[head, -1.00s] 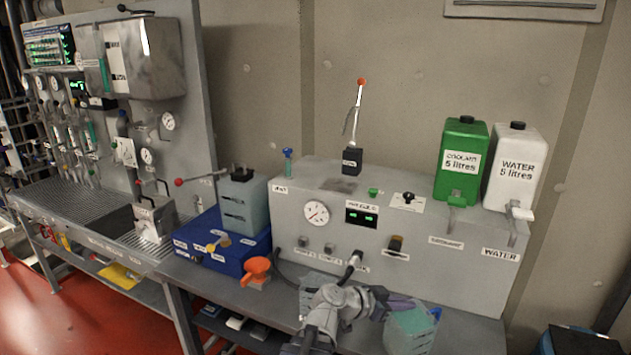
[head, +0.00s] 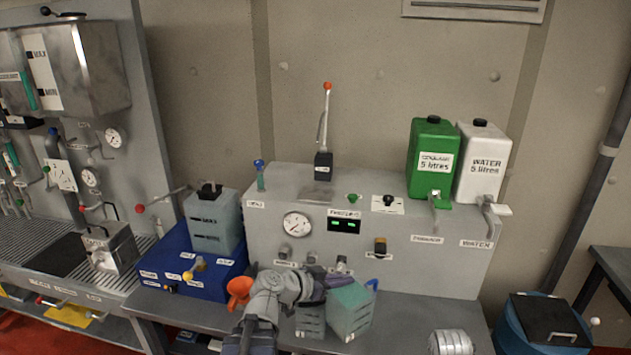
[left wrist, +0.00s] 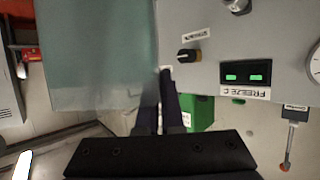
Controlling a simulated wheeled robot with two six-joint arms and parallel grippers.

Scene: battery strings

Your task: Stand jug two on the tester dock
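A translucent grey-green jug (head: 350,312) with a blue part at its top is tilted over the bench front. My left gripper (head: 318,284) is at its upper left side, and the jug moves with it. In the left wrist view the fingers (left wrist: 160,108) are close together beside the jug's large wall (left wrist: 90,50); the exact grip point is hidden. A second jug (head: 310,322) stands just left of it, partly covered by my arm. A third jug (head: 213,222) with a black top stands on a blue unit (head: 218,283). No jug number is readable. My right gripper is not in view.
The grey machine (head: 400,262) with gauge and freeze display stands behind the held jug. Green (head: 432,160) and white (head: 483,165) five-litre containers stand on it. An orange funnel (head: 238,288) is left of my gripper.

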